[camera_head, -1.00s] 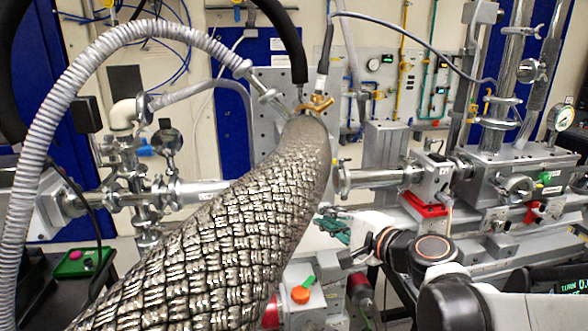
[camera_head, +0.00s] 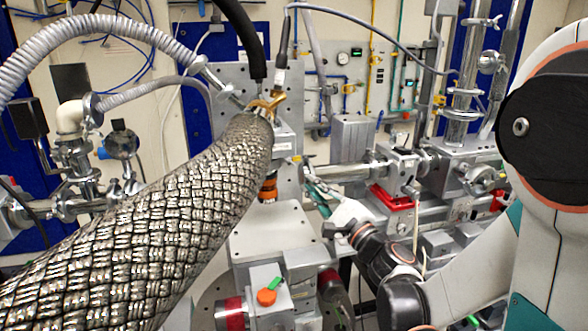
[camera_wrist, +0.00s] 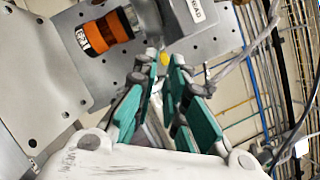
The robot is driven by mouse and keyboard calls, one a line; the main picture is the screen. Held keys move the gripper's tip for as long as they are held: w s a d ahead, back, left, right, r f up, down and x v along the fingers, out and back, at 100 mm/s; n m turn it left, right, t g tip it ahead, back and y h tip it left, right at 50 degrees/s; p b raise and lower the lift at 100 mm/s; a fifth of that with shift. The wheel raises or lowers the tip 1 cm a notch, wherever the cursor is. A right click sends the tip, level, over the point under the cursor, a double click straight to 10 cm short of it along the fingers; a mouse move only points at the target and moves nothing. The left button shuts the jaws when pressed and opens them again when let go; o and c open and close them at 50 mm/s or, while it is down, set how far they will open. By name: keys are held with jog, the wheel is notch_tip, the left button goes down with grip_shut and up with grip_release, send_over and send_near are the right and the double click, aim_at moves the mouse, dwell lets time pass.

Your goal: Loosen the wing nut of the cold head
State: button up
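A brass wing nut (camera_head: 268,103) shows at the top end of the thick braided hose (camera_head: 150,225). The hose hides much of what lies behind it. A grey block with a white label (camera_head: 286,146), apparently the cold head, stands just behind; in the wrist view its label (camera_wrist: 196,11) is partly cut off. My gripper (camera_head: 312,186) is beside and below this block, to its right in the head view. In the wrist view its teal fingers (camera_wrist: 164,62) are apart, with a small yellow part visible between the tips. I cannot tell whether that part is the wing nut. Nothing is held.
An orange-and-black cylinder (camera_head: 268,187) sits under the block and also shows in the wrist view (camera_wrist: 102,32). A grey corrugated hose (camera_head: 130,28) and black cables arch overhead. An orange knob (camera_head: 266,297) is below. Beamline hardware with a red clamp (camera_head: 392,197) stands to the right.

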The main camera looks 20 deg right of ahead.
aim_at(291, 162)
jog(key=x, duration=0.9)
jog(key=shift+w+b, duration=0.25)
jog(key=shift+b, duration=0.2)
jog(key=shift+a, duration=0.1)
grip_shut()
jog(key=shift+r+n, duration=0.15)
jog(key=shift+n, duration=0.25)
jog(key=n+g+p, duration=0.1)
jog(key=n, duration=0.1)
jog(key=n+p, duration=0.1)
jog(key=n, duration=0.1)
jog(key=n+g+p, duration=0.1)
jog(key=shift+r+n+g, duration=0.3)
jog(key=shift+r+n, duration=0.05)
jog(key=shift+n, duration=0.05)
jog(key=n+g+p, duration=0.1)
jog(key=n, duration=0.1)
jog(key=n+p, duration=0.2)
jog(key=n, duration=0.1)
jog(key=shift+r+g+h, duration=0.15)
jog(key=shift+g+h, duration=0.25)
